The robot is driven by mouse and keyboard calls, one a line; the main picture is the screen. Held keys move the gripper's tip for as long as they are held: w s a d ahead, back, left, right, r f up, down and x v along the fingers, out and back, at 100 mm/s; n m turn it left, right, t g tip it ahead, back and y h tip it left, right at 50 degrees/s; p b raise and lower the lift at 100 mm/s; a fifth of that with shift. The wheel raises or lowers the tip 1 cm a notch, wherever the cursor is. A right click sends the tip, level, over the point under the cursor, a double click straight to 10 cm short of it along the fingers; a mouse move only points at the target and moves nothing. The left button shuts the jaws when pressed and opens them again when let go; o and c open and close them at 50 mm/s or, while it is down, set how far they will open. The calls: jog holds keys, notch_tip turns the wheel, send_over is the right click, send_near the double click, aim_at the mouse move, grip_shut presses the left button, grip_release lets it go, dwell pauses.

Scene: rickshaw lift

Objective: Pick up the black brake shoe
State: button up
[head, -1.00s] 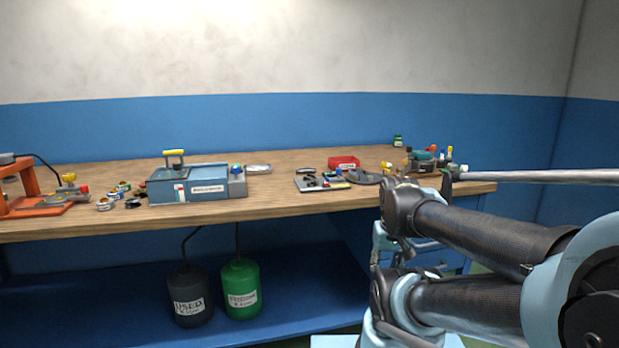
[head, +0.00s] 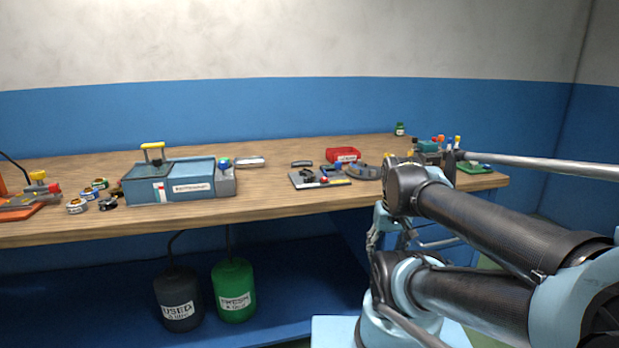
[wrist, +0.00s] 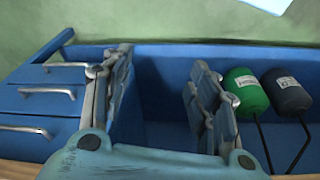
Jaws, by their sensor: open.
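A small dark curved piece (head: 302,164) lies on the workbench (head: 275,204) behind the grey tray, in the middle right of the head view. It may be the black brake shoe, but it is too small to be sure. My gripper (wrist: 160,76) shows in the wrist view, its two fingers wide apart with nothing between them. It faces the blue drawers (wrist: 45,100) and the under-bench space. It is well apart from the dark piece, which does not show in the wrist view. In the head view I cannot make out the fingers.
Beside the dark piece are a grey tray (head: 318,181) of small parts, a red bin (head: 343,155) and a grey curved part (head: 366,172). A blue-grey machine (head: 170,182) stands further left. A green canister (head: 234,291) and a dark canister (head: 179,301) sit below.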

jog(key=w+a+r+n, duration=0.1)
jog(key=w+a+r, duration=0.2)
jog(key=w+r, duration=0.6)
notch_tip(320, 180, up, 18)
jog(key=r+n+g, duration=0.1)
jog(key=n+g, duration=0.1)
jog(key=n, duration=0.1)
send_over(309, 171)
jog(key=f, duration=1.1)
jog(key=shift+s+f, duration=0.25)
jog(key=shift+s, duration=0.1)
jog(key=shift+w+f, duration=0.15)
jog(key=shift+f, duration=2.55)
jog(key=shift+c, duration=0.6)
grip_shut()
